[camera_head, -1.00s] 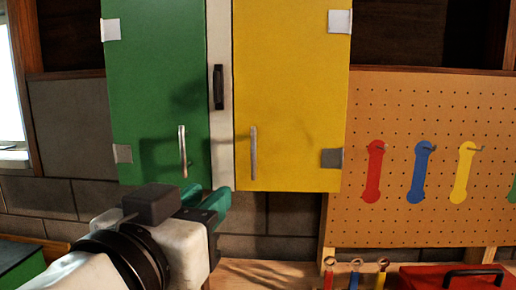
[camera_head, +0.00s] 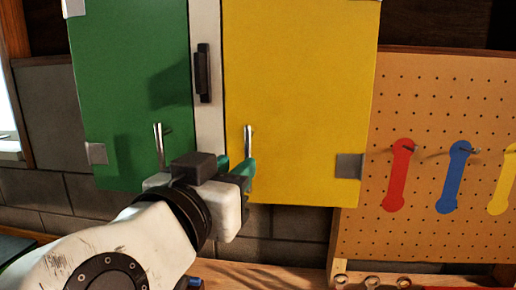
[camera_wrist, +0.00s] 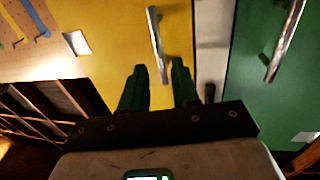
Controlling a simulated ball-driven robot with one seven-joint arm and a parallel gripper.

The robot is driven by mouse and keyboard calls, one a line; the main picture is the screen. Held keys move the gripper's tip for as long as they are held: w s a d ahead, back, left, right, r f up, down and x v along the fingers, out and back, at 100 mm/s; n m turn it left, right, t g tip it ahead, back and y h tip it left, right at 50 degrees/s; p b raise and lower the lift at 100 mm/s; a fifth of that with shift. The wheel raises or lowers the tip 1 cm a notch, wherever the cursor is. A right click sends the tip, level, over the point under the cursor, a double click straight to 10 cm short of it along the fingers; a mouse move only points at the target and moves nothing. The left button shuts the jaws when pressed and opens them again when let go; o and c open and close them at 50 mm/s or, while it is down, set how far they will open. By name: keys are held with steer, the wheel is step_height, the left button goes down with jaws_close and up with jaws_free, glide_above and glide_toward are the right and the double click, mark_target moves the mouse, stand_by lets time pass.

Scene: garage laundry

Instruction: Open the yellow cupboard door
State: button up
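The yellow cupboard door (camera_head: 300,100) is closed, beside a pale center strip. Its vertical silver bar handle (camera_head: 248,140) is near its lower left edge. My gripper (camera_head: 237,168) is at the lower end of this handle, with green fingers. In the wrist view my gripper (camera_wrist: 159,66) is open. The yellow door's handle (camera_wrist: 156,40) shows between the two finger tips, its end reaching into the gap. I cannot tell whether a finger touches it.
A closed green door (camera_head: 130,90) with its own silver handle (camera_head: 158,148) is on the left. A black handle (camera_head: 203,72) sits on the center strip. A pegboard (camera_head: 430,210) with colored wrench shapes is right. A wooden worktop (camera_head: 270,275) runs below.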

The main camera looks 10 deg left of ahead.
steer(key=shift+p+x, duration=0.8)
steer(key=shift+x, duration=2.4)
steer(key=shift+c, duration=0.4)
jaws_close()
